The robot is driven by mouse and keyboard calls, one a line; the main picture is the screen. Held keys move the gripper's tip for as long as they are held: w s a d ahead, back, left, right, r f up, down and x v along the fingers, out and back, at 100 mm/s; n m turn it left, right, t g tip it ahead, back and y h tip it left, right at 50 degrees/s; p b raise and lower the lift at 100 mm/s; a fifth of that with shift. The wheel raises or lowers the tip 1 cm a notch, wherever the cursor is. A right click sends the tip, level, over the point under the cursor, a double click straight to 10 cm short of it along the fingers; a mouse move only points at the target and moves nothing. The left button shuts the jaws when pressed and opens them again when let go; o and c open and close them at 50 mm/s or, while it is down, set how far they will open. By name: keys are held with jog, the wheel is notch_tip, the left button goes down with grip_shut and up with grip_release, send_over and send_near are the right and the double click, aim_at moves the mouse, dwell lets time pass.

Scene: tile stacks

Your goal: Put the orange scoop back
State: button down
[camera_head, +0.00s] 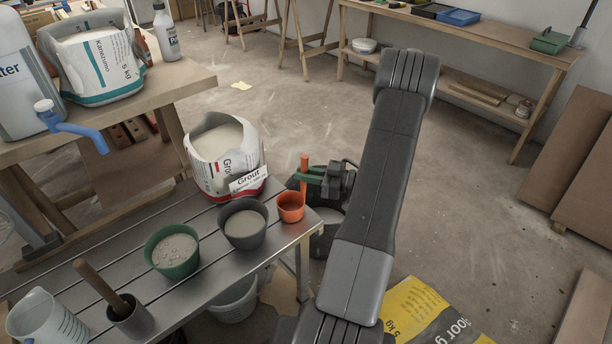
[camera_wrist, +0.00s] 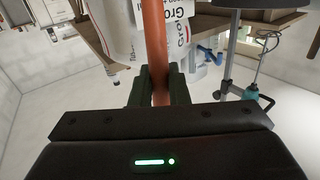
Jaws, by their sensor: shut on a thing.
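The orange scoop (camera_head: 291,208) has a round cup and an upright handle. Its cup is at the right end of the slatted metal table (camera_head: 205,255), beside the grout bag; I cannot tell whether it touches the tabletop. My gripper (camera_head: 307,175) comes from the right and is shut on the handle with its green fingers. In the wrist view the orange handle (camera_wrist: 155,45) runs up between the fingers (camera_wrist: 160,88); the cup is hidden there. The open grout bag (camera_head: 220,150), full of pale powder, stands just left of the scoop with a "Grout" card (camera_head: 248,178) at its front.
A dark grey bucket (camera_head: 245,225) and a green bucket (camera_head: 172,252) of pale material stand left of the scoop. A grey pot (camera_head: 130,318) with a wooden-handled tool and a clear jug (camera_head: 45,322) are nearer. Open floor (camera_head: 480,230) lies to the right.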

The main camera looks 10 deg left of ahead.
jog(key=c, duration=1.8)
grip_release()
jog(key=shift+f, duration=0.15)
jog(key=o, duration=0.4)
jog(key=shift+d+r, duration=0.1)
jog(key=shift+r, duration=0.2)
jog(key=d, duration=0.4)
jog(key=d+p, duration=0.1)
jog(key=d, duration=0.3)
jog(key=s+d+p, duration=0.1)
jog(key=d, duration=0.2)
jog(key=shift+d+f, duration=0.1)
jog(key=shift+d, duration=0.3)
